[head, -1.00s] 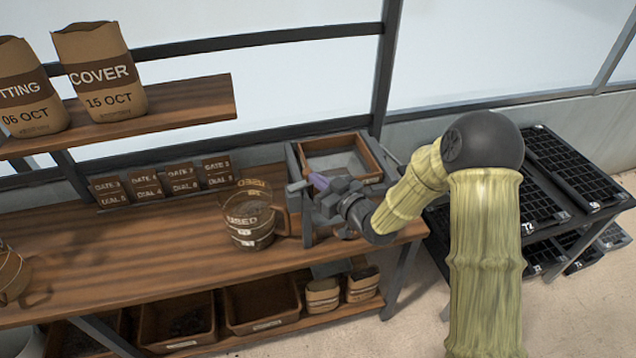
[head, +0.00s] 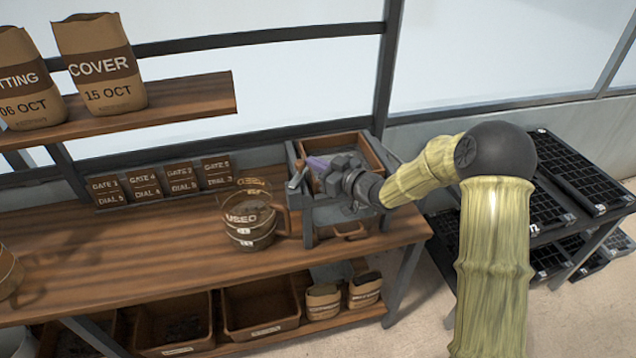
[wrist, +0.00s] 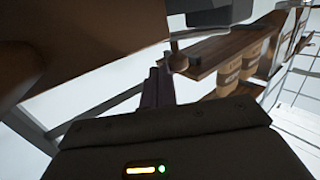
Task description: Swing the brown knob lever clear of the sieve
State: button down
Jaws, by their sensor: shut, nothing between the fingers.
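The sieve is a brown wooden-framed box (head: 368,146) on top of the grey seeder stand on the bench. In the wrist view, a round brown knob (wrist: 179,63) hangs on a short dark rod just right of my fingertips. I cannot tell whether they touch. In the head view, the knob is not clearly made out; a pale grey lever-like piece (head: 296,181) shows at the stand's left front. My gripper (head: 314,164) has purple fingers, shut and empty, at the sieve's left front corner. They also show in the wrist view (wrist: 157,74). My gripper hides part of the sieve.
A clear bucket marked USED (head: 250,232) stands left of the seeder. Gate and dial cards (head: 160,182) stand behind it. Paper bags (head: 100,65) sit on the upper shelf. Black trays (head: 548,190) are on a rack at right. The bench's middle left is clear.

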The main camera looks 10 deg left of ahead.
jog(key=shift+b+x, duration=0.5)
jog(key=shift+x, duration=0.5)
jog(key=shift+w, duration=0.1)
jog(key=shift+d+r, duration=0.1)
dwell(0.5)
notch_tip(320, 180, up, 10)
jog(key=shift+b, duration=0.35)
